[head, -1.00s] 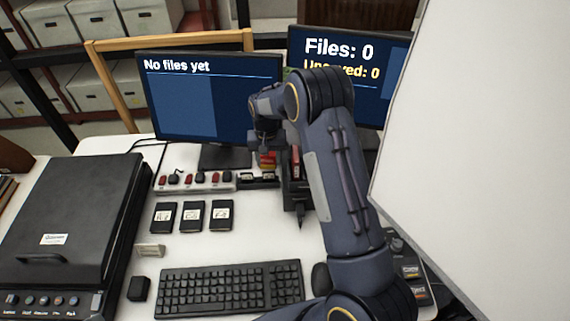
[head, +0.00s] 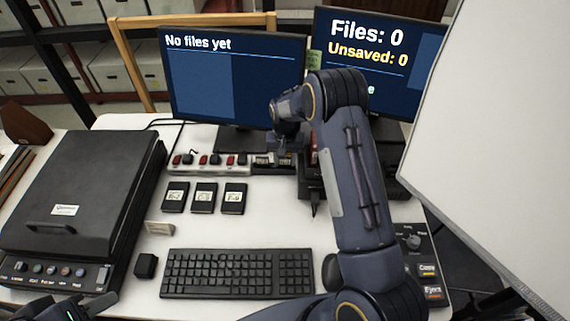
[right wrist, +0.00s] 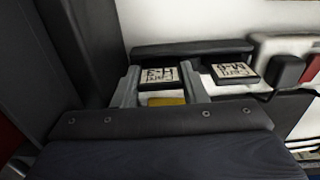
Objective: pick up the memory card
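Two memory cards with pale handwritten labels lie in a dark holder (right wrist: 190,48) in the right wrist view. One memory card (right wrist: 160,75) is between the fingers of my right gripper (right wrist: 161,88), a gold strip showing below its label. The other card (right wrist: 235,72) lies to its right. The fingers stand apart on either side of the first card; contact is not clear. In the head view my right gripper (head: 286,142) is low over the small card holder (head: 272,169), partly hiding it. My left gripper (head: 72,308) is at the bottom left edge, fingers apart and empty.
Three black cartridges (head: 204,197) lie before a strip of red and black sticks (head: 208,160). A keyboard (head: 238,273), black scanner (head: 80,200) and dark dock (head: 312,180) share the white desk. Two monitors (head: 235,85) stand behind. A large pale panel (head: 500,130) fills the right.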

